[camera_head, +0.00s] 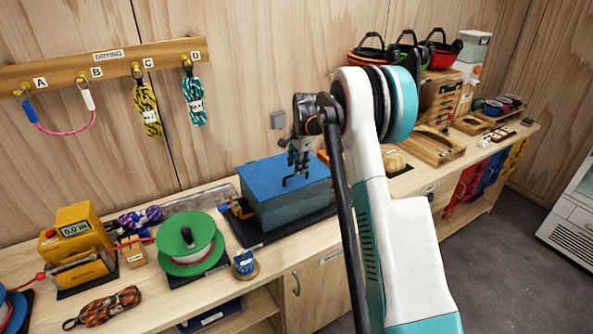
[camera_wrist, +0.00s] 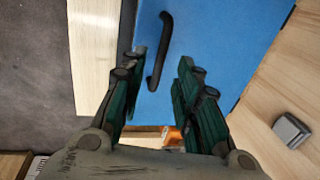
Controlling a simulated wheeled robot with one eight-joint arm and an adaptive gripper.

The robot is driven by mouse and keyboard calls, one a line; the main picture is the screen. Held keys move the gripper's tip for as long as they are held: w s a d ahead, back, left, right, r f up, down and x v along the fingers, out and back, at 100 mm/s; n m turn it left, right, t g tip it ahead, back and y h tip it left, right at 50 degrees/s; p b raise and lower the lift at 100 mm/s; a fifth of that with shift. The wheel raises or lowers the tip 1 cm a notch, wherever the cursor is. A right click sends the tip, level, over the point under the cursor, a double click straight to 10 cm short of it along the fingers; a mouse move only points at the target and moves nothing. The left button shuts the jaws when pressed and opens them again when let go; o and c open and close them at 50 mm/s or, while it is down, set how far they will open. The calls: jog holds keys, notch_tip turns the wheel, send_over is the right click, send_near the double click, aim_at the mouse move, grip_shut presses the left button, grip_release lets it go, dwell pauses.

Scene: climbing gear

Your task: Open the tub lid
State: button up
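The tub (camera_head: 290,207) is a blue-grey box on the bench with a flat blue lid (camera_head: 262,178), which lies closed on it. A black bar handle (camera_head: 296,181) stands on the lid. In the wrist view the blue lid (camera_wrist: 215,45) fills the middle, and the handle (camera_wrist: 163,45) runs lengthwise across it. My gripper (camera_head: 299,162) is above the lid, pointing down near the handle. In the wrist view my gripper (camera_wrist: 162,62) is open, with the near part of the handle appearing between its green fingers. Contact with the handle cannot be told.
A green spool (camera_head: 186,245) and a yellow meter device (camera_head: 78,243) stand left of the tub. Ropes hang from a rack (camera_head: 110,60) on the wall. Wooden trays (camera_head: 432,147) and helmets (camera_head: 440,52) are at right.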

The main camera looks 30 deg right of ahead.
jog(key=shift+w+f, duration=0.15)
jog(key=shift+f, duration=0.65)
jog(key=shift+w+f, duration=0.15)
jog(key=shift+f, duration=0.6)
grip_shut()
